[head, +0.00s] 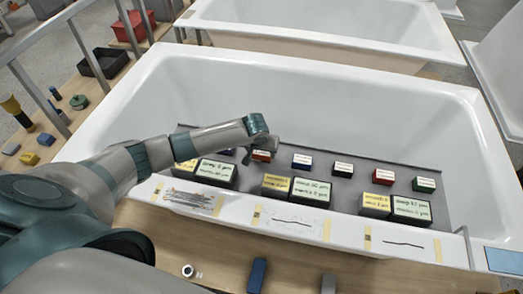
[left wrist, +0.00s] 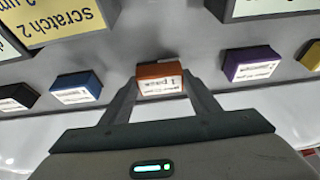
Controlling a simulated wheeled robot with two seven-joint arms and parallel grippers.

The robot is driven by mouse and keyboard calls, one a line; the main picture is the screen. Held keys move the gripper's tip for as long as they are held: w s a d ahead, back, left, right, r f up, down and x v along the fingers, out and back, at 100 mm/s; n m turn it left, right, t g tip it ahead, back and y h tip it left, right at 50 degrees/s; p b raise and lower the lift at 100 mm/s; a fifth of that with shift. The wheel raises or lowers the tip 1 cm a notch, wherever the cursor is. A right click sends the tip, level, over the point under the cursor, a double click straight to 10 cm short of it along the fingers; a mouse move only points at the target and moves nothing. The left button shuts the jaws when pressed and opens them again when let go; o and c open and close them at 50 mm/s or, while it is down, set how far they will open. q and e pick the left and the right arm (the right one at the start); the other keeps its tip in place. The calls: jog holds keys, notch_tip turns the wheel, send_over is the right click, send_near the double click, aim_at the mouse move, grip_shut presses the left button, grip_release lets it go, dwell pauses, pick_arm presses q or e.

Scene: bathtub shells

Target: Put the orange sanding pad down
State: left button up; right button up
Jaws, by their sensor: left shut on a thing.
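The orange sanding pad (left wrist: 160,69) with a white label is between the fingertips of my left gripper (left wrist: 160,88) in the left wrist view, and the gripper is shut on it. In the head view the pad (head: 261,156) is just below my left gripper (head: 264,143), partly hidden by it. The pad is over the grey mat (head: 330,192) in the tub, in line with the other small pads. I cannot tell whether it touches the mat. My right gripper is not in view.
A blue pad (left wrist: 76,88) and a purple pad (left wrist: 251,63) flank the orange one with gaps. Black (head: 343,169), red (head: 383,176) and green (head: 424,184) pads continue the row. Larger labelled blocks (head: 311,190) stand nearer the tub's front rim (head: 340,236).

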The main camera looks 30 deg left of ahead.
pick_arm(q)
jog(key=shift+f, duration=0.25)
jog(key=o, duration=1)
jog(key=shift+r, duration=0.1)
jog(key=b+v, duration=0.1)
jog(key=v, duration=1.1)
jog(key=shift+b, duration=0.35)
jog(key=shift+r, duration=0.1)
